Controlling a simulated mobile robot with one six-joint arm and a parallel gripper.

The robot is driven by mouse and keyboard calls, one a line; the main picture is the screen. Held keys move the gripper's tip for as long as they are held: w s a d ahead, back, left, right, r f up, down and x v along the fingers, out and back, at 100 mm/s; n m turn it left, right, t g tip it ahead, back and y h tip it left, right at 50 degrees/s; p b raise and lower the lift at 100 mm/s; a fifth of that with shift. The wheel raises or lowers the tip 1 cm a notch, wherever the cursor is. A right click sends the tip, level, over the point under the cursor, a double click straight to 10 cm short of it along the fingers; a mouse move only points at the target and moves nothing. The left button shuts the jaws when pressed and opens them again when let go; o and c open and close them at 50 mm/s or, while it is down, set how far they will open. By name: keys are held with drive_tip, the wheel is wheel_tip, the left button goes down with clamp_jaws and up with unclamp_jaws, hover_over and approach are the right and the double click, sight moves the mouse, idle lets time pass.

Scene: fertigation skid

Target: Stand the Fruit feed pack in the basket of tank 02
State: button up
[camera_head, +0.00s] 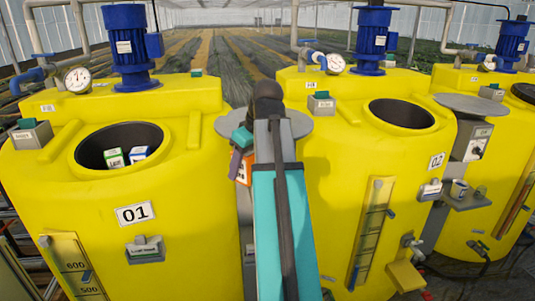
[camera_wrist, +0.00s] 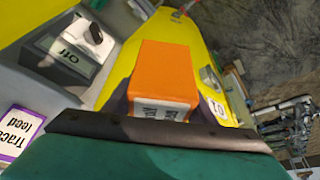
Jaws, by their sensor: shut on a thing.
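My gripper (camera_wrist: 158,108) is shut on an orange pack with a white label, seen close up in the wrist view (camera_wrist: 162,70). I take it for the Fruit feed pack; its label is upside down and partly hidden. In the head view the orange pack (camera_head: 244,171) shows beside my arm, between the two tanks. Tank 02 (camera_head: 335,145) is the yellow tank to the right, with its number plate on the front. Its round top opening (camera_head: 402,113) is dark, and I cannot make out a basket inside. The pack is left of that opening and apart from it.
Tank 01 (camera_head: 60,175) stands left; its opening holds two packs (camera_head: 127,156). A grey round plate (camera_head: 220,124) is behind my arm. A Trace feed pack (camera_wrist: 20,132) and a switch box (camera_wrist: 65,55) show in the wrist view. A blue motor (camera_head: 371,40) rises behind tank 02's opening.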

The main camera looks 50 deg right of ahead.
drive_tip(key=w+a+f, duration=0.4)
drive_tip(key=a, duration=0.7)
drive_tip(key=w+a+f+b, duration=0.1)
drive_tip(key=w+a+f, duration=0.4)
drive_tip(key=a, duration=0.7)
drive_tip(key=w+a+f+m, duration=0.1)
drive_tip(key=w+a+f, duration=0.4)
drive_tip(key=a, duration=0.6)
drive_tip(key=shift+w+a+f+b, duration=0.15)
drive_tip(key=shift+a+b, duration=0.05)
drive_tip(key=shift+b, duration=0.15)
